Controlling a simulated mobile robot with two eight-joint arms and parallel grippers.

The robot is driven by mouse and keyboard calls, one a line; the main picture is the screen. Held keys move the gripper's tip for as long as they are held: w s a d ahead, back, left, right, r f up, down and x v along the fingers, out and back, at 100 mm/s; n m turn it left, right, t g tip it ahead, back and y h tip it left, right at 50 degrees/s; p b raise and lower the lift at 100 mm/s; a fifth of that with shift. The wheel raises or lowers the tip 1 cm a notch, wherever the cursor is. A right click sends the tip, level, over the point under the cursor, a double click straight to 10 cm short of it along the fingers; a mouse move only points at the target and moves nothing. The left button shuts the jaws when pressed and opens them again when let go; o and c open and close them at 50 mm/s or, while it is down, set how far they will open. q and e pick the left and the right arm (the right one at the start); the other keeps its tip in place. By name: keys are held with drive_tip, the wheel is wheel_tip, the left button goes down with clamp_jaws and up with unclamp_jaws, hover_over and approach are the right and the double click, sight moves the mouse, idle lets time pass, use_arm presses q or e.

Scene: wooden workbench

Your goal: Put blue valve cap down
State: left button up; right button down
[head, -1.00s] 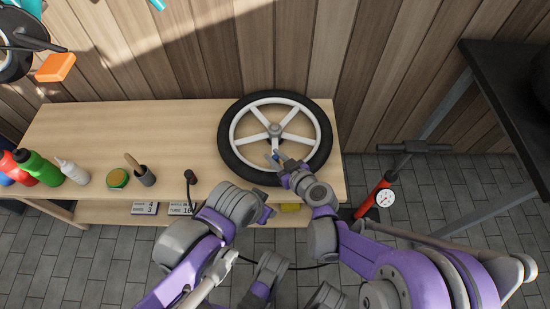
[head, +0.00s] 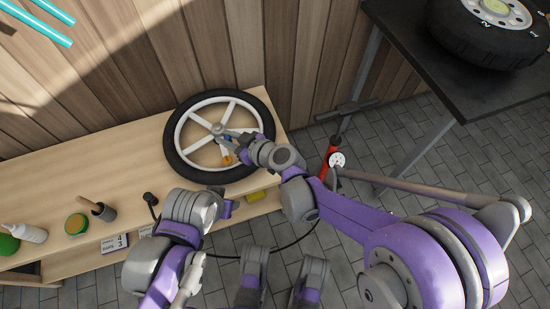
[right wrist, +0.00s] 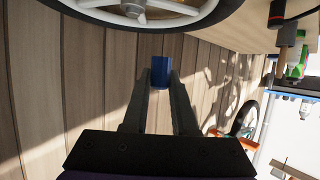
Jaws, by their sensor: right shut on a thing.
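The blue valve cap (right wrist: 160,70) is between the fingertips of my right gripper (right wrist: 160,76) in the right wrist view, with plank wall behind it. In the head view my right gripper (head: 232,144) is over the right part of the spoked wheel (head: 178,166), which lies on the workbench (head: 135,152). I cannot tell how high the cap is above the wheel or bench. Part of the wheel also shows at the top of the right wrist view (right wrist: 212,12). My left gripper (head: 230,207) is by the bench's front edge; its fingers are not clear.
A small orange thing (head: 228,160) shows by the wheel's spokes. A green jar (head: 77,225), a cup with a brush (head: 103,211) and a white bottle (head: 34,233) stand left on the bench. A red pump (head: 330,155) and dark table (head: 400,40) are at right.

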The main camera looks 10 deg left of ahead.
drive_tip(key=w+d+f+p, duration=0.1)
drive_tip(key=w+d+f, duration=0.15)
drive_tip(key=d, duration=0.55)
drive_tip(key=w+d+f, duration=0.2)
drive_tip(key=d+f, duration=0.1)
drive_tip(key=d, duration=0.5)
drive_tip(key=f, duration=0.2)
drive_tip(key=f+b, duration=0.1)
drive_tip(key=f, duration=0.1)
drive_tip(key=d+f, duration=0.1)
drive_tip(key=f, duration=0.1)
drive_tip(key=shift+w+b, duration=0.2)
drive_tip(key=shift+b, duration=0.1)
drive_tip(key=shift+f+b, duration=0.65)
drive_tip(key=shift+f, duration=1.65)
drive_tip(key=shift+r, duration=0.1)
drive_tip(key=shift+f, duration=0.25)
drive_tip(key=c, duration=0.7)
unclamp_jaws()
drive_tip(key=shift+r, duration=0.1)
drive_tip(key=shift+r, duration=0.1)
